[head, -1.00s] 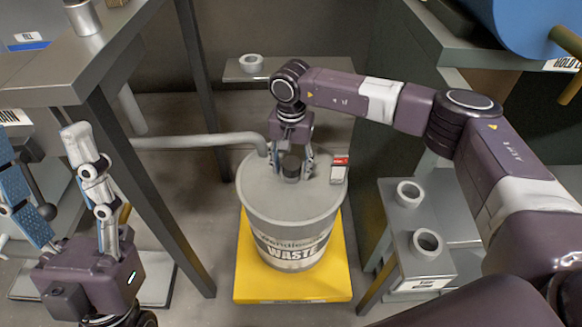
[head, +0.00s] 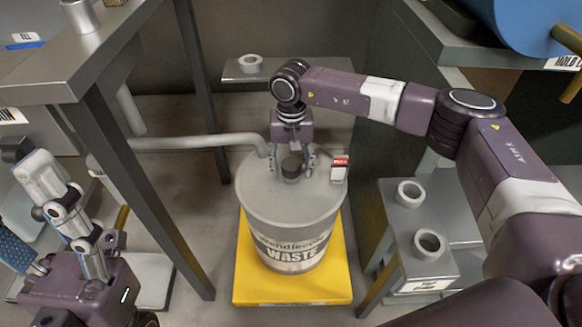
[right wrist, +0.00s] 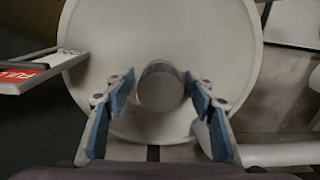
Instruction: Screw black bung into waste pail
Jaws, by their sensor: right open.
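The waste pail (head: 287,222) is a grey lidded bucket marked WASTE, standing on a yellow base. The black bung (head: 291,169) is a short dark cylinder upright at the lid's middle. How deep it sits in the lid I cannot tell. My right gripper (head: 292,166) points down over the lid. Its fingers are open, one on each side of the bung. In the right wrist view the bung (right wrist: 160,88) shows between the blue-padded fingers, with a gap on both sides. My left gripper (head: 24,215) is at the lower left, fingers apart and empty, away from the pail.
A grey pipe (head: 195,142) ends at the pail's left rim. A red and white tag (head: 339,169) stands at its right rim. A bench (head: 70,65) with dark legs is on the left. A shelf with two grey rings (head: 428,243) is on the right.

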